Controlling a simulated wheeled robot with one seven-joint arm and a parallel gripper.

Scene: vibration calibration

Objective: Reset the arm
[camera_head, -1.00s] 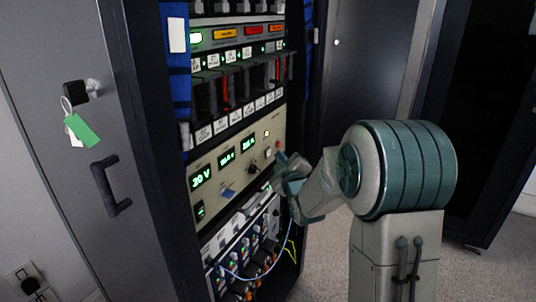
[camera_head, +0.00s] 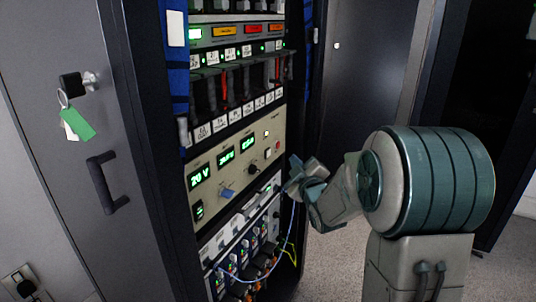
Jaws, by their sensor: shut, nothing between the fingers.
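My gripper (camera_head: 290,178) is in front of the right part of the beige instrument panel (camera_head: 233,178). It is shut and holds nothing that I can see. A small gap seems to lie between its tips and the panel; I cannot tell its exact depth. My arm (camera_head: 425,180) reaches in from the right, bent at its large teal joint. The panel has green displays, one reading 20 V, a blue knob (camera_head: 228,193) at lower centre, a black knob (camera_head: 253,168) and a small red button (camera_head: 278,152) at right.
The rack's open grey door (camera_head: 95,215) stands at left with a handle and hanging keys (camera_head: 76,122). Below the panel are modules with cables, including a blue cable (camera_head: 262,277). A dark cabinet (camera_head: 365,90) stands behind. Some floor (camera_head: 328,250) shows right of the rack.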

